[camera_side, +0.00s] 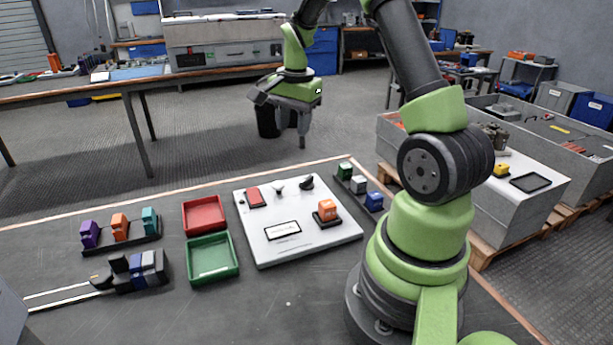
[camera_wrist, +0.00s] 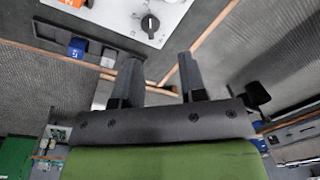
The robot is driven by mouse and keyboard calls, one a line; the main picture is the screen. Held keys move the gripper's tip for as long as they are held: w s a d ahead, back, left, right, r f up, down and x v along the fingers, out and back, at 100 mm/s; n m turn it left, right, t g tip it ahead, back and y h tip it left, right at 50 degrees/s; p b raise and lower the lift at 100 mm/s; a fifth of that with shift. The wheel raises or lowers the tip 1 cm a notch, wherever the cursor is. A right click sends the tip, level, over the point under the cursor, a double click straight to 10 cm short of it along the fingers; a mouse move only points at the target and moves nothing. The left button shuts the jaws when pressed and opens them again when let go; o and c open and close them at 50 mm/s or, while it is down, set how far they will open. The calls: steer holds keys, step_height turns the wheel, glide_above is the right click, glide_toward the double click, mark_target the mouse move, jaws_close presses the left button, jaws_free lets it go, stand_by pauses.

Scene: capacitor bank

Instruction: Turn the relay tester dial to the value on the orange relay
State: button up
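The white tester panel (camera_side: 325,238) lies on the bench with a framed display (camera_side: 283,230), too small to read. An orange relay (camera_side: 326,207) sits in a dark socket on its right side; its marking is not legible. Only the relay's edge (camera_wrist: 72,2) shows in the wrist view. A black round dial (camera_wrist: 150,25) is on the panel in the wrist view; the dark knob (camera_side: 307,182) at the panel's far edge appears to be it. My gripper (camera_side: 293,143) is above and beyond the panel, fingers apart and empty, clear of the dial; the fingers also show in the wrist view (camera_wrist: 158,72).
A red switch-like part (camera_side: 253,196) and another small knob (camera_side: 279,187) are on the panel. Red (camera_side: 204,230) and green (camera_side: 236,269) trays stand left. A rack (camera_side: 158,236) holds purple, orange and teal blocks. Green, white and blue blocks (camera_side: 374,202) stand right.

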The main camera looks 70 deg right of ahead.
steer(key=m+g, duration=0.1)
steer(key=m, duration=0.1)
glide_toward(307, 178)
step_height(307, 178, down, 9)
steer(key=shift+f, duration=0.1)
jaws_close()
